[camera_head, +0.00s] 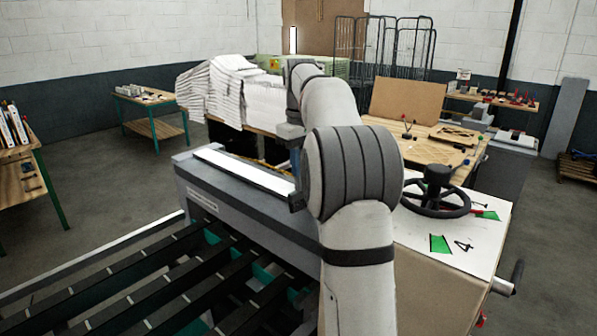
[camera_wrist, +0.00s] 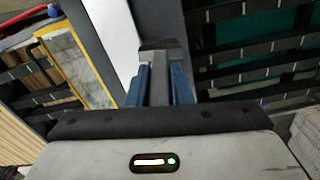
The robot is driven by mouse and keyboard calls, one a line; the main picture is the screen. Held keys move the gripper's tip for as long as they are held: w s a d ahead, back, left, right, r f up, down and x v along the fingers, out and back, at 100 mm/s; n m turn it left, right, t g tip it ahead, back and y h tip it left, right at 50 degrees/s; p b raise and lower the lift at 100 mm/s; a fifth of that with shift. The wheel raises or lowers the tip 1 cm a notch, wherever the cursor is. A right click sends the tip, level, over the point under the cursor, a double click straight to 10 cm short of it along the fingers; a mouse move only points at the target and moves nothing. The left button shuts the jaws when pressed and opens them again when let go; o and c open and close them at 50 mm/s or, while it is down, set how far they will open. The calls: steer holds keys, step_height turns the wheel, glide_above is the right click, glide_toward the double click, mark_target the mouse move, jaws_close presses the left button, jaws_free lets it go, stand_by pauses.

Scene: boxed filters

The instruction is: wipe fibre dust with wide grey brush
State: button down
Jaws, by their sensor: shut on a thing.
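In the wrist view my gripper (camera_wrist: 160,76) has two blue fingers shut on the grey handle of the brush (camera_wrist: 159,91). The brush's darker, wider end shows just beyond the fingertips, over the dark grey machine housing. A long white strip (camera_wrist: 108,32) lies on the housing, to the left of the brush. In the head view the white strip (camera_head: 245,170) runs along the top of the grey machine beam (camera_head: 245,213). My arm hides most of the gripper and brush there. I cannot make out fibre dust in either view, nor whether the brush touches the surface.
A slatted bed (camera_head: 150,285) with dark gaps lies in front of the beam. A black handwheel (camera_head: 436,205) stands on the white-topped cabinet (camera_head: 420,235) at right. White stacked sheets (camera_head: 235,95) stand behind. A yellow-framed panel (camera_wrist: 77,65) lies left in the wrist view.

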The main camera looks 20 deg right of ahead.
steer(key=shift+w+r, duration=0.15)
steer(key=shift+r, duration=2.7)
steer(key=shift+f, duration=0.1)
